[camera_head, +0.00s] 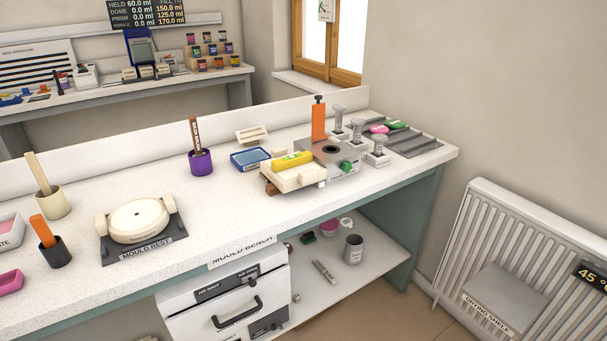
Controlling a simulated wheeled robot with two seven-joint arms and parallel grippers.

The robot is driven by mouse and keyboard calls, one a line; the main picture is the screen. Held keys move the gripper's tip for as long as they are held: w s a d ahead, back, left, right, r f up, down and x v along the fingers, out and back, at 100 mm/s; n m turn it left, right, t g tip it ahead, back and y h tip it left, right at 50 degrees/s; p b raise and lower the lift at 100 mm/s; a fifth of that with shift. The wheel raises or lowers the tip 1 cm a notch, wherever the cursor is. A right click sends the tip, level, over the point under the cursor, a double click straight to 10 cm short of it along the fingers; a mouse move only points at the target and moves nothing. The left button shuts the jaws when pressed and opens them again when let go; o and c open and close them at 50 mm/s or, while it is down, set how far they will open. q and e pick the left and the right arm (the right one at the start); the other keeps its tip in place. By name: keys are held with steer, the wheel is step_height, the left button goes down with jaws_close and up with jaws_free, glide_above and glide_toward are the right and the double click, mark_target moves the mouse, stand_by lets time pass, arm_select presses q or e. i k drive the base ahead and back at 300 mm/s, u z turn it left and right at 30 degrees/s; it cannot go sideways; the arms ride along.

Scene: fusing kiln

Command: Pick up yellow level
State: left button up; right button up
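The yellow level (293,160) is a small bar lying on top of a cream block-like mould (297,180) near the front edge of the mould bench. Behind and to its right is a grey metal fixture (335,155) with a dark round hole and an upright orange piece (318,121). The level looks clear on top, with nothing over it. Neither of my grippers shows in the head view.
A blue tray (250,158) and purple cup (201,162) stand left of the level. Grey knobbed posts (377,150) and dark racks (418,145) are on the right. The white bench top (230,205) is clear at front middle. A radiator (530,260) stands right.

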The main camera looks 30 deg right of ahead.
mark_target(283, 164)
steer(key=z, duration=0.05)
steer(key=k, duration=0.85)
steer(key=u, duration=0.95)
steer(key=i, duration=1.7)
steer(key=z, duration=1.1)
steer(key=i, duration=0.2)
steer(key=z, duration=0.2)
